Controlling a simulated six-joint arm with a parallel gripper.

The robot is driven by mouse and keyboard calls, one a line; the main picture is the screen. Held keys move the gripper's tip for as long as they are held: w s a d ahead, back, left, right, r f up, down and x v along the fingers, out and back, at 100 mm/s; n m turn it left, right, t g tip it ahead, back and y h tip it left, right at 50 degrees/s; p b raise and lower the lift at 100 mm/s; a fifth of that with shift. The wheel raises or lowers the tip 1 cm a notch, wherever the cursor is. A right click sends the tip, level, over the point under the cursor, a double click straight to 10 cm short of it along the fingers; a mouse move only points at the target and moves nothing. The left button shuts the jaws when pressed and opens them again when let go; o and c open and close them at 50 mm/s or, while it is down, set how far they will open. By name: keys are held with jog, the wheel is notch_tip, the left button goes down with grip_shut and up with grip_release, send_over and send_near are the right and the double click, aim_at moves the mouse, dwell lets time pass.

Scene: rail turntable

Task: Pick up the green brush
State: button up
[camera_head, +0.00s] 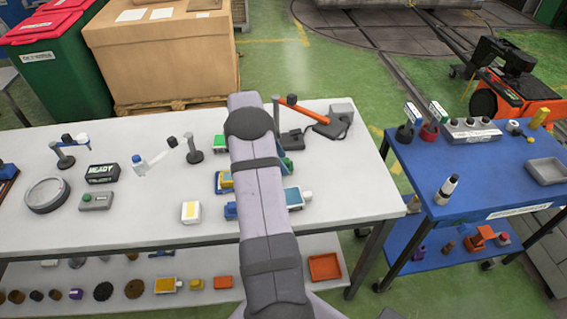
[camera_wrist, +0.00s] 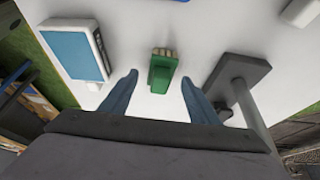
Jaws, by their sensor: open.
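The green brush (camera_wrist: 160,75) lies on the white table (camera_wrist: 135,25) in the wrist view, with its tan bristle end toward the top of the picture. My gripper (camera_wrist: 158,82) is open, with its two blue-grey fingers apart. The near end of the brush shows between the fingertips, and neither finger appears to touch it. In the head view my arm covers much of the table's middle, and I cannot clearly make out the brush there.
In the wrist view a blue-and-white box (camera_wrist: 76,55) lies left of the brush, and a grey stand with a post (camera_wrist: 235,72) is close on the right. In the head view an orange-armed device (camera_head: 305,110) stands beyond my arm. A blue cart (camera_head: 420,170) is at right.

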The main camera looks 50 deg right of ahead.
aim_at(283, 160)
jog(key=shift+p+x, duration=0.3)
jog(key=shift+x, duration=0.8)
jog(key=c, duration=1.1)
jog(key=shift+c, duration=0.2)
jog(key=shift+r, duration=0.1)
notch_tip(283, 160, up, 10)
jog(key=b, duration=0.4)
jog(key=shift+o, duration=1.3)
jog(key=shift+c, duration=0.8)
